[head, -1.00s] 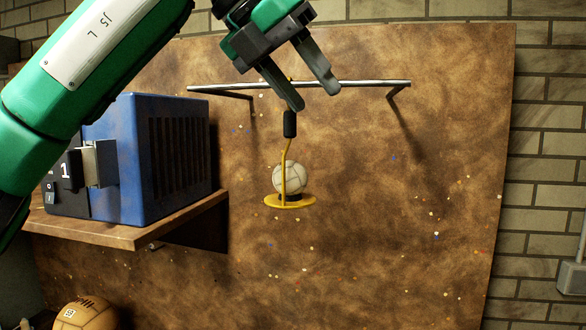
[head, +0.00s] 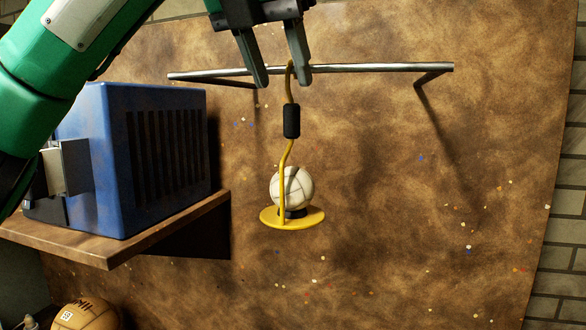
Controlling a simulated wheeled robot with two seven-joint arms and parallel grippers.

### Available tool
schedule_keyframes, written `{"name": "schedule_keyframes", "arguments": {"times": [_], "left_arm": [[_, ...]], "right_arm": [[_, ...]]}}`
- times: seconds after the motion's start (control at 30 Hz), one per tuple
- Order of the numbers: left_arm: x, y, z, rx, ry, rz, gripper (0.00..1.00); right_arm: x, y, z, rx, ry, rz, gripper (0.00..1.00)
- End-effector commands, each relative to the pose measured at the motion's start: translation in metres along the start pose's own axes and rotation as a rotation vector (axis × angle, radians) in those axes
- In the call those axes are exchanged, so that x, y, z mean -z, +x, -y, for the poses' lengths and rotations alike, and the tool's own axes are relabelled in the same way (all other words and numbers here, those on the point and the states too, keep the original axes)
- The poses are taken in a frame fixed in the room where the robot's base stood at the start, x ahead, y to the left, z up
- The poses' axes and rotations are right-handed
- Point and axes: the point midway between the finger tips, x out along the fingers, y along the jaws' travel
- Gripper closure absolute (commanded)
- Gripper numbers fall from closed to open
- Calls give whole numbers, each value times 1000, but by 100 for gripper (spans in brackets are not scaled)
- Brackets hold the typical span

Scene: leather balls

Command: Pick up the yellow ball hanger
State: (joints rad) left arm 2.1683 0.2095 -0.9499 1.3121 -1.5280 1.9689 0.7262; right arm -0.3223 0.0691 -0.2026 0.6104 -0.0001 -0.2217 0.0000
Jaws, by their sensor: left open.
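The yellow ball hanger (head: 284,216) hangs from a metal rail by its hooked top. It has a yellow rod, a black grip sleeve (head: 291,121) and a round yellow plate at the bottom. A white ball (head: 292,187) rests on the plate, partly crossed by the rod. My left gripper (head: 283,78) is open and empty in the upper middle, with its fingers pointing down. The fingertips are near the hook and rail, above the black sleeve. I cannot tell how far in front of the rail they are. My right gripper is out of view.
The metal rail (head: 370,67) runs across the brown mottled board (head: 400,230). A blue box (head: 130,160) stands on a wooden shelf (head: 110,248) at the left. A tan ball (head: 87,314) lies at the bottom left. The space right of the hanger is clear.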

Motion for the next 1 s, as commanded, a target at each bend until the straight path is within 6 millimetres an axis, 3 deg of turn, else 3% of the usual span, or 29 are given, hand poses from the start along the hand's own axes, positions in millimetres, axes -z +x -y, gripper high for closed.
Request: {"name": "schedule_keyframes", "arguments": {"times": [0.2, 0.27, 0.37, 0.67, 1.0], "left_arm": [[0, 13, 0, 1, 0, 2, 53], [0, 16, -1, 1, 0, 1, 53], [0, 23, -2, 1, 1, -1, 53], [2, 57, -5, 1, -1, -1, 53], [4, 66, -4, 2, -1, 2, 53]], "right_arm": [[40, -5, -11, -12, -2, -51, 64], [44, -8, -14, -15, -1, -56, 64], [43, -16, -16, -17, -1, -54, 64], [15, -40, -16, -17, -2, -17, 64], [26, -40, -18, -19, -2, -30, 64]]}}
